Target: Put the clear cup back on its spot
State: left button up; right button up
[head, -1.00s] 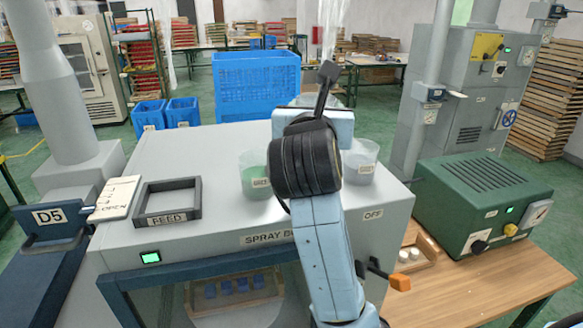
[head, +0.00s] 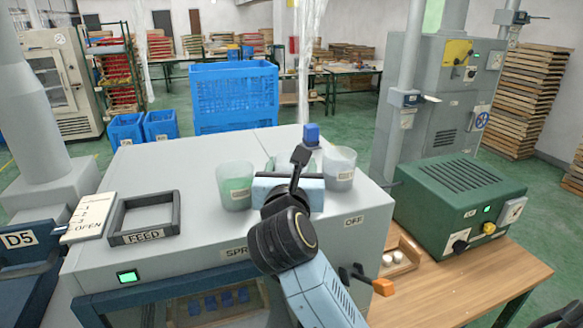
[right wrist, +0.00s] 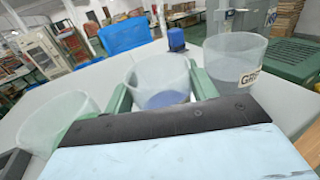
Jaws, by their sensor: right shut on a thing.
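My right gripper (right wrist: 158,88) is shut on the clear cup (right wrist: 160,70), which stands upright between its green fingers in the right wrist view. The inside near its bottom looks bluish. In the head view my right wrist hides most of that cup and the fingers, between a green-tinted cup (head: 235,188) on the left and a grey cup (head: 341,168) on the right. I cannot tell whether the held cup touches the spray box top (head: 180,160).
A small blue-topped object (head: 312,134) stands just behind the cups. A dark FEED frame (head: 145,238) and a white OPEN card (head: 88,217) lie at the left of the box. A green machine (head: 462,205) stands right of the box. The box top between frame and green-tinted cup is clear.

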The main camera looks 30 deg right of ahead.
jog(key=shift+f, duration=0.1)
jog(key=o, duration=0.7)
jog(key=shift+f, duration=0.1)
pick_arm(q)
jog(key=shift+s+a+f, duration=0.1)
jog(key=shift+s+f, duration=0.05)
jog(key=shift+s, duration=0.5)
pick_arm(e)
jog(key=o, duration=0.4)
jog(key=shift+o, duration=0.2)
jog(key=shift+r, duration=0.25)
pick_arm(q)
notch_tip(320, 180, down, 2)
jog(key=shift+f+b, duration=0.15)
jog(key=shift+b, duration=1.1)
pick_arm(e)
jog(key=v, duration=1.2)
pick_arm(q)
jog(key=shift+w, duration=0.1)
